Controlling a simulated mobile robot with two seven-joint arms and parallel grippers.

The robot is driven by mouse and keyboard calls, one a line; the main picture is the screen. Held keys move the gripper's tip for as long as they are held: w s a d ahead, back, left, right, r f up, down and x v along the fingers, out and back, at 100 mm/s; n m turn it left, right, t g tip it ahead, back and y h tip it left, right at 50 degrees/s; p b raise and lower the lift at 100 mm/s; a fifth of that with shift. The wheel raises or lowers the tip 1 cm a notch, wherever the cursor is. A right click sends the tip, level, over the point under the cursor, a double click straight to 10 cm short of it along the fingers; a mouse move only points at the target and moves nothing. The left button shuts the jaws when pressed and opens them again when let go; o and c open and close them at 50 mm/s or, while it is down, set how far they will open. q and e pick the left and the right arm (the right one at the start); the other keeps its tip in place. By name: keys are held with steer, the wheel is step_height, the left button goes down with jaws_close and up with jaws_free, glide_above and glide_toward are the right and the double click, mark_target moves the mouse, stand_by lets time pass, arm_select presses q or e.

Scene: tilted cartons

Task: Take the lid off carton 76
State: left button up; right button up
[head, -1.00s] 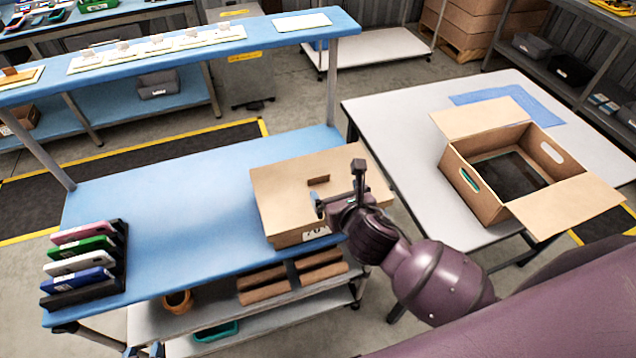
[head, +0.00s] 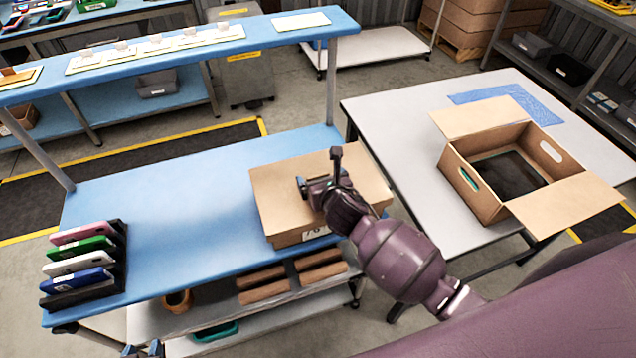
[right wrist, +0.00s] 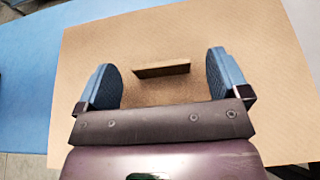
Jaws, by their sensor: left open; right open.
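Carton 76 (head: 283,227) stands on the blue bench, its number label on the front side. Its flat brown lid (head: 280,178) is on; the lid also fills most of the right wrist view (right wrist: 190,40). A thin upright tab (right wrist: 162,70) rises from the lid. My right gripper (head: 318,186) is open above the lid. In the right wrist view its blue fingers (right wrist: 165,75) are on either side of the tab, with a gap on both sides. In the head view the gripper hides the tab. My left gripper (head: 143,350) just shows at the bottom edge.
An open carton (head: 475,193) with spread flaps stands on the white table (head: 400,130) to the right. A black rack (head: 95,290) with several coloured cases is at the bench's left end. The bench (head: 170,210) is clear between rack and carton 76.

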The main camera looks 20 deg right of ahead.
steer(key=shift+w+f, duration=0.15)
steer(key=shift+w, duration=0.05)
steer(key=shift+c, duration=0.2)
steer(key=c, duration=1)
